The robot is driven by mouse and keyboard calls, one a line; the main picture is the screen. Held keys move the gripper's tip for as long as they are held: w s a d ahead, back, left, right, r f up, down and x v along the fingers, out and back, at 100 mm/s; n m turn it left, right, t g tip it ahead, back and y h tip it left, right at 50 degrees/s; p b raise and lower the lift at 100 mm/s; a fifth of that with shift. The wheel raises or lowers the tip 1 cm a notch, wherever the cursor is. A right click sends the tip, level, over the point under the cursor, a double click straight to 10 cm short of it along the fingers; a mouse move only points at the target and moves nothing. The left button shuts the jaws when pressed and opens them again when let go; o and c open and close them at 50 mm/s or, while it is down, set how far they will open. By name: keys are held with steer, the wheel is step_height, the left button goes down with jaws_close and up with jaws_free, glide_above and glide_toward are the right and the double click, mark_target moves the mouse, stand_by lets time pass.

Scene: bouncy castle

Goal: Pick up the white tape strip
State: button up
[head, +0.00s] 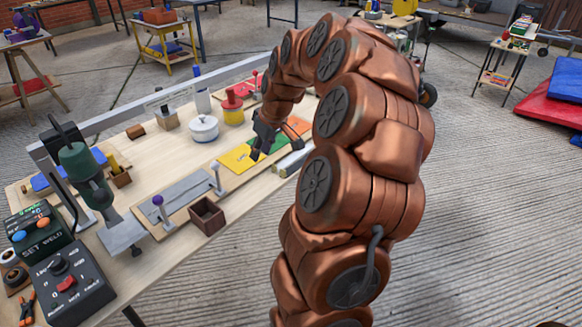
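My gripper (277,149) hangs from my copper arm, low over coloured sheets on the workbench (160,265). Its dark fingers look spread apart, with nothing visible between them. The sheets are yellow (236,159), green and orange, and lie side by side under and around the fingers. I cannot clearly make out a white tape strip. A pale, roll-like piece (293,162) lies at the bench's front edge, just right of the gripper and partly hidden by my arm. I cannot tell whether it is tape.
A white pot (203,128), a red-and-yellow container (232,108) and a white bottle (202,95) stand behind. A small brown box (206,216), levers and a green press (86,175) stand left of the gripper. Control boxes (68,287) occupy the near left.

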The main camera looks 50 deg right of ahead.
glide_toward(274, 165)
steer(key=shift+f+m+h+b, duration=0.3)
steer(key=shift+f+b, duration=0.1)
steer(key=shift+f, duration=0.15)
steer(key=shift+p+x, duration=0.45)
steer(key=shift+x, duration=3.5)
steer(key=shift+w+a+r+t, duration=0.1)
steer(key=shift+w+t, duration=0.05)
steer(key=shift+t, duration=0.15)
jaws_close()
